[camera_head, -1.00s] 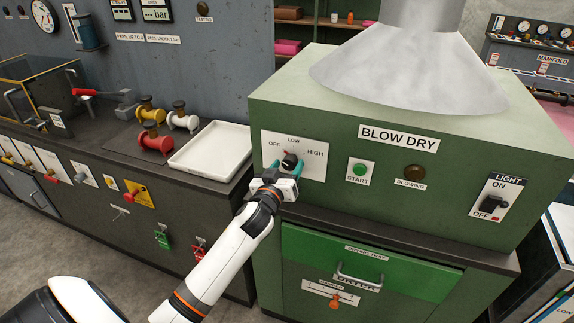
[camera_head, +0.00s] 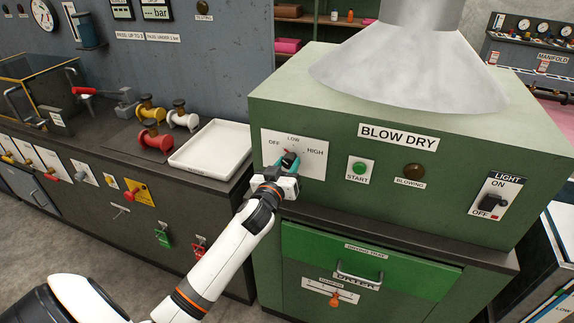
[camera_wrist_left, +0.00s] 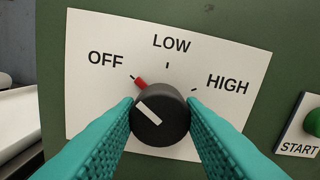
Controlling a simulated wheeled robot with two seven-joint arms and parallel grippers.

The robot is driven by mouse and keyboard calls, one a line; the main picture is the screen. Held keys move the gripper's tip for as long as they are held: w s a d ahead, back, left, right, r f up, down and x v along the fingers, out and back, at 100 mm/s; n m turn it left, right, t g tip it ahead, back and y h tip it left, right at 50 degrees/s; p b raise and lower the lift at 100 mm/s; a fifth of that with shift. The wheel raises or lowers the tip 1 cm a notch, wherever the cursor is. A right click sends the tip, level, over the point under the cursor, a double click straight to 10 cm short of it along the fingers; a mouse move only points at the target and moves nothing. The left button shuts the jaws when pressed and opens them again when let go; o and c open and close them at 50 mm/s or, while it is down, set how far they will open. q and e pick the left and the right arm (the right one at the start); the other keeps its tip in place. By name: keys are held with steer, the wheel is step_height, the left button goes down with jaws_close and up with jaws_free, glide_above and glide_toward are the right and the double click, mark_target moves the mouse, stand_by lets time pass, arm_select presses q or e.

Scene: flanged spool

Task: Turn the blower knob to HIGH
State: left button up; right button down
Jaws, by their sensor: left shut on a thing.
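The black blower knob (camera_head: 291,157) sits on a white label plate (camera_head: 312,166) marked OFF, LOW and HIGH, on the green BLOW DRY cabinet. In the left wrist view the knob (camera_wrist_left: 161,118) has a white bar on its face, and its red pointer (camera_wrist_left: 142,83) is by the OFF tick. My left gripper (camera_head: 288,160) is at the knob; in the wrist view its teal fingers (camera_wrist_left: 161,108) are on the knob's left and right sides, shut on it. My right gripper is not in view.
A green START button (camera_head: 359,169), a brown BLOWING lamp (camera_head: 413,171) and a LIGHT switch (camera_head: 493,199) are to the right on the cabinet front. A drying tray drawer handle (camera_head: 359,277) is below. A white tray (camera_head: 211,151) and several spools stand on the left bench.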

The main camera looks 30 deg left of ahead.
arm_select(q)
steer(key=m+p, duration=0.1)
steer(key=m, duration=0.4)
steer(key=shift+m+p, duration=0.3)
steer(key=shift+m, duration=0.1)
steer(key=m+p, duration=0.1)
steer(key=m, duration=0.4)
steer(key=m+p, duration=0.1)
steer(key=m, duration=0.5)
steer(key=shift+m, duration=0.4)
steer(key=m, duration=0.4)
steer(key=shift+p, duration=0.35)
steer(key=shift+m, duration=0.8)
steer(key=shift+f, duration=0.1)
steer(key=o, duration=1)
